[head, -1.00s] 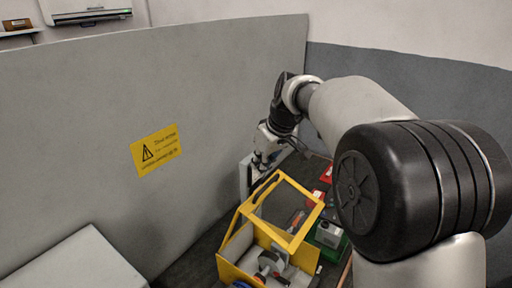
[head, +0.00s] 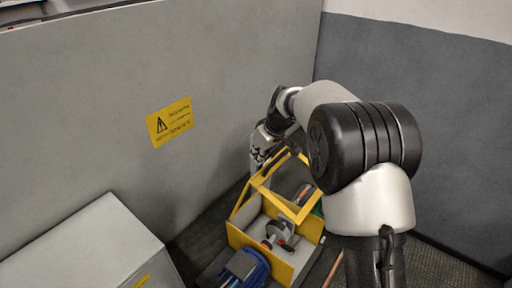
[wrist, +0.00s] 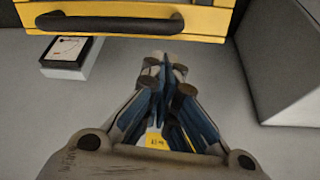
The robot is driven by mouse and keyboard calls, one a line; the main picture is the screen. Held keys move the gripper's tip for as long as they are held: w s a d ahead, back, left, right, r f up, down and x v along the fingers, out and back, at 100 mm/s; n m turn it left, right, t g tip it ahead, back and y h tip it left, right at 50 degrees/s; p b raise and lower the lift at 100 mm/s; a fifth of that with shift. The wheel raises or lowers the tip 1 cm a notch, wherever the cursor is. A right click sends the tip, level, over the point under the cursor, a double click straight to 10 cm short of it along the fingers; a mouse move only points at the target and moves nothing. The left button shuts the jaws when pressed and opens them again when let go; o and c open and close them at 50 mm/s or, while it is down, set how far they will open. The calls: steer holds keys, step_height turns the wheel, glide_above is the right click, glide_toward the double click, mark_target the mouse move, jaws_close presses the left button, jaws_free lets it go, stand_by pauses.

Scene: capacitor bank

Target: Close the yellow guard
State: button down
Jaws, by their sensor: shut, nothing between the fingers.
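The yellow guard (head: 276,201) is a hinged open frame, standing raised above a yellow-sided housing (head: 283,270). Its yellow edge (wrist: 215,22) crosses the top of the wrist view, with a black bar handle (wrist: 110,23) along it. My gripper (wrist: 165,75) is shut and empty. In the wrist view its fingertips are just below the handle, with no contact visible. In the head view my gripper (head: 260,150) is at the far upper side of the guard, near the grey partition. My arm hides part of the guard's right side.
A grey partition (head: 90,110) with a yellow warning sign (head: 170,121) runs along the left. A blue motor (head: 243,268) sits at the housing's near end. A pale grey box (head: 85,250) stands front left. A small meter box (wrist: 70,58) lies behind the handle.

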steer(key=shift+s+d+r, duration=0.1)
steer(key=shift+s+d, duration=0.5)
steer(key=shift+s, duration=0.1)
steer(key=shift+w, duration=0.1)
steer(key=shift+d, duration=0.1)
